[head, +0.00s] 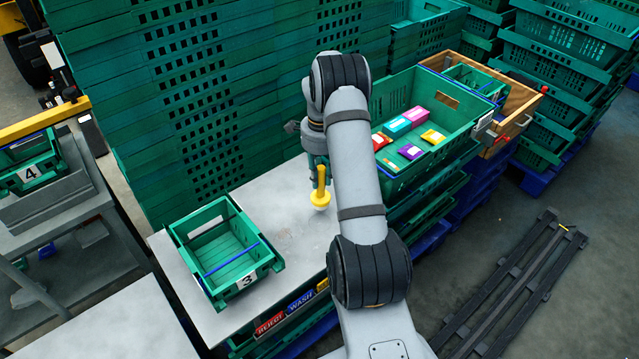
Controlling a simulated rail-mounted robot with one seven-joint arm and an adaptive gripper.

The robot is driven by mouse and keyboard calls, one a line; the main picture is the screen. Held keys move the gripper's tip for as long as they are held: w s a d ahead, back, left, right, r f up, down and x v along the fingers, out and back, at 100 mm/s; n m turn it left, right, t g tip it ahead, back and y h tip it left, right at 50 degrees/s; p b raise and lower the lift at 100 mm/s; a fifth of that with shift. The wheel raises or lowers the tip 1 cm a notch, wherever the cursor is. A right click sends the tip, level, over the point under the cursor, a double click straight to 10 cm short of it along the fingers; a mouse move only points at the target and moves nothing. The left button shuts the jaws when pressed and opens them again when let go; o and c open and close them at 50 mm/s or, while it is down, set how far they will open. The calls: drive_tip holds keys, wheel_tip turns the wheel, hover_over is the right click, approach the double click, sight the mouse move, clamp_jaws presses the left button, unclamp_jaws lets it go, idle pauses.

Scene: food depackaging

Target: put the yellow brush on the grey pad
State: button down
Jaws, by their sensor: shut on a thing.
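The yellow brush (320,191) is upright, with its handle up and its round head down. My gripper (319,168) is above the table and shut on the brush's handle. The brush appears to be just over or on the pale grey tabletop (279,208); I cannot tell whether it touches. I cannot make out a separate grey pad. My arm covers part of the table's right side.
A small green crate (273,265) marked 3 stands on the table's left, empty. A large green crate (397,181) to the right holds several colored packages. Stacked green crates wall the back. REJECT and WASH labels (270,324) are on the table's front. Bare tabletop lies between crate 3 and the brush.

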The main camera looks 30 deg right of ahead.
sight(320, 186)
wheel_tip(320, 186, down, 3)
drive_tip(key=shift+f+p, duration=0.1)
drive_tip(key=shift+p, duration=0.4)
drive_tip(key=shift+f, duration=0.4)
drive_tip(key=shift+f, duration=0.1)
drive_tip(key=shift+f+b, duration=0.2)
drive_tip(key=shift+b, duration=0.1)
drive_tip(key=c, duration=1.5)
unclamp_jaws()
drive_tip(key=shift+r, duration=0.1)
wheel_tip(320, 186, up, 12)
drive_tip(key=shift+r+b, duration=0.2)
drive_tip(key=shift+b, duration=0.4)
